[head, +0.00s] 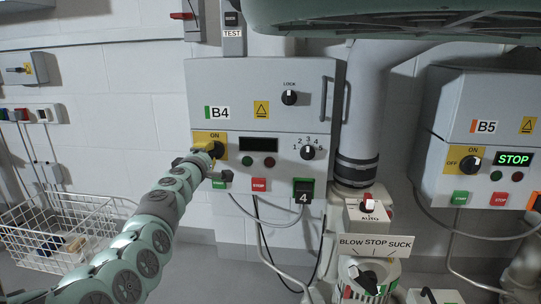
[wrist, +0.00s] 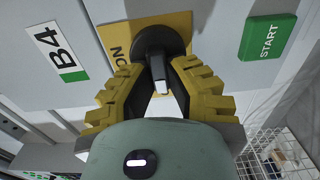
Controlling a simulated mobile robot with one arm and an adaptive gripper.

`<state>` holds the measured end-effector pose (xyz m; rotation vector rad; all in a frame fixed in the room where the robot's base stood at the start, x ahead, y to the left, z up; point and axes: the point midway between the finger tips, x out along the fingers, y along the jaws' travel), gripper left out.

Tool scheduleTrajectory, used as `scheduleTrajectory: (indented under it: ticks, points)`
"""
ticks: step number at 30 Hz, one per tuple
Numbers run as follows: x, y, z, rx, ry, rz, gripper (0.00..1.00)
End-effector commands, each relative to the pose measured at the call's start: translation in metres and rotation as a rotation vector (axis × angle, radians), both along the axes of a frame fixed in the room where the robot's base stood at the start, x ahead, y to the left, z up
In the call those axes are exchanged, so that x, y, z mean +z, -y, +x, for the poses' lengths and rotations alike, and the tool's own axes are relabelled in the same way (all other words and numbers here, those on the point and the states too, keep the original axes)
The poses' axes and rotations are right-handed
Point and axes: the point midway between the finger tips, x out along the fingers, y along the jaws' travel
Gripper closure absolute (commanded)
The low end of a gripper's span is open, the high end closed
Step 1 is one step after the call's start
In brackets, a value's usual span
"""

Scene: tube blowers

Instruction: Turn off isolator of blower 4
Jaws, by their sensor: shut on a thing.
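The blower 4 panel, marked B4 (head: 219,113), is in the middle of the head view. Its black isolator knob (head: 221,149) sits on a yellow plate marked ON above it, partly hidden by my gripper (head: 208,150). In the wrist view, my gripper (wrist: 162,74) has its yellow fingers on both sides of the white-tipped handle of the isolator knob (wrist: 161,48), shut on it. The white tip points down in that view, not toward the ON word at left. The OFF side of the plate is hidden. The panel's display (head: 258,144) is dark.
A green START button (wrist: 268,39) is close beside the knob; a red STOP button (head: 259,185) is to its right. The B5 panel (head: 484,127) at right shows STOP. A wire basket (head: 84,212) stands at lower left. A large pipe (head: 362,110) rises right of B4.

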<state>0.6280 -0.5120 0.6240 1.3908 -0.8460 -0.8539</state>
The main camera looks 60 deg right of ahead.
Motion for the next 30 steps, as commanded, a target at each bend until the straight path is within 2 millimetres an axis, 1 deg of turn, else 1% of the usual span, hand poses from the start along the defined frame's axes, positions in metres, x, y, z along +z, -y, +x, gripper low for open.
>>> scheduleTrajectory:
  ticks: [1,12,13,20,21,30]
  points:
    - [-0.0044,-0.0012,0.0009,0.002,-0.009,0.003,1.00]
    - [-0.0044,-0.0013,0.0011,0.003,-0.010,0.003,1.00]
    - [-0.0044,-0.0013,0.0011,0.003,-0.010,0.003,0.80]
    - [-0.0022,-0.0009,0.0009,0.002,-0.008,-0.001,0.56]
    - [-0.0019,-0.0009,0.0009,0.002,-0.008,-0.001,0.54]
    - [-0.0020,-0.0018,0.0009,0.003,-0.008,-0.001,0.54]
